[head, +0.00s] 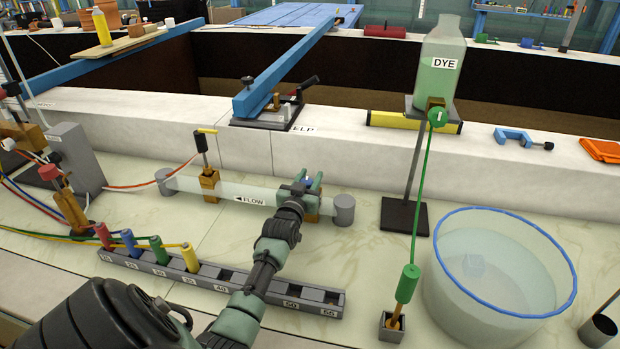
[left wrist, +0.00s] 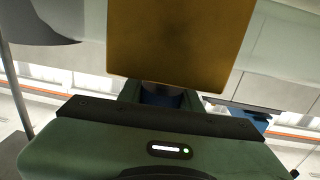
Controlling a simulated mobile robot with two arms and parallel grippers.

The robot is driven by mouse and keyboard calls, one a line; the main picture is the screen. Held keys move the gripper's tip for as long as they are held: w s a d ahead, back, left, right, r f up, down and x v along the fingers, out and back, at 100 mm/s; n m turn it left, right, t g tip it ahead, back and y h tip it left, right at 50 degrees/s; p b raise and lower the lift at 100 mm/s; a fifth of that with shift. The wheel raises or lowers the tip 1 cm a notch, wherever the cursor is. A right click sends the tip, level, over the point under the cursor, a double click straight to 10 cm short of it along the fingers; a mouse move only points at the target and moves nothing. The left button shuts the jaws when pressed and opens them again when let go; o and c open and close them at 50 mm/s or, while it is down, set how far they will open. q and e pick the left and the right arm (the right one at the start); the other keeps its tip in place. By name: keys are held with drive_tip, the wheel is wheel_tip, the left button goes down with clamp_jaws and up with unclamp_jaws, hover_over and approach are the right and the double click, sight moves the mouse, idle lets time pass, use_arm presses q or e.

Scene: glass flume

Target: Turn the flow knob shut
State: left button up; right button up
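The clear flow tube (head: 232,192) lies across the bench and carries a FLOW label with an arrow pointing left. A brass valve block (head: 327,207) sits near its right end; a brass block (left wrist: 168,40) fills the upper middle of the left wrist view. My left gripper (head: 308,182) is at this valve, its green fingers on either side of the blue flow knob (head: 308,181). In the left wrist view the dark blue knob (left wrist: 162,97) fills the gap between the fingers. The knob is mostly hidden by the gripper. My right gripper is not in view.
A grey numbered rack (head: 210,278) with coloured plugs stands under my forearm. Right of the valve are a dye bottle (head: 441,60) on a stand, a green probe (head: 408,283) and a blue-rimmed tank (head: 440,262). A brass fitting with a black handle (head: 207,180) stands left on the tube.

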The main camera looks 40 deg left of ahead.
use_arm(q)
drive_tip(key=shift+r+m+t+h+b, duration=0.1)
drive_tip(key=shift+m+t+h+b, duration=0.2)
drive_tip(key=shift+m+h+b, duration=0.25)
clamp_jaws()
drive_tip(key=shift+d+m+h, duration=0.2)
drive_tip(key=shift+m+h, duration=0.05)
drive_tip(key=shift+h, duration=0.4)
drive_tip(key=shift+w, duration=0.1)
drive_tip(key=o, duration=1.2)
unclamp_jaws()
drive_tip(key=shift+s+d, duration=0.1)
drive_tip(key=shift+s, duration=0.25)
drive_tip(key=v, duration=0.7)
drive_tip(key=shift+s, duration=0.1)
